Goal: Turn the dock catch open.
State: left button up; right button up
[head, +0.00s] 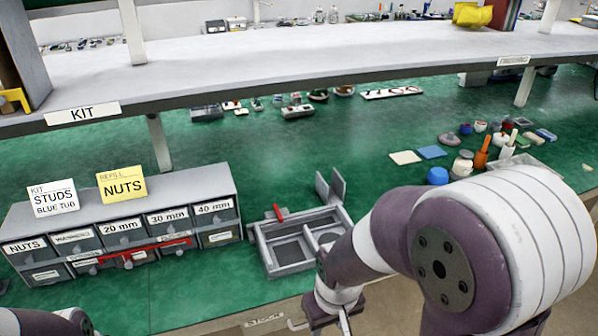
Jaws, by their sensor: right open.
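My right arm hides the dock's right front part. Only a bit of my left arm shows at the bottom left; its gripper is out of view.
A grey drawer cabinet (190,190) with labelled drawers and a red bar stands left of the dock. A shelf (300,65) crosses above the bench. Blue and white pads, jars and an orange tool (482,155) lie at the right. The bench middle is clear.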

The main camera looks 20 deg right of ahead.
aim_at(277, 211)
jog(key=i+l, duration=0.95)
jog(key=l, duration=0.2)
jog(key=z, duration=1.05)
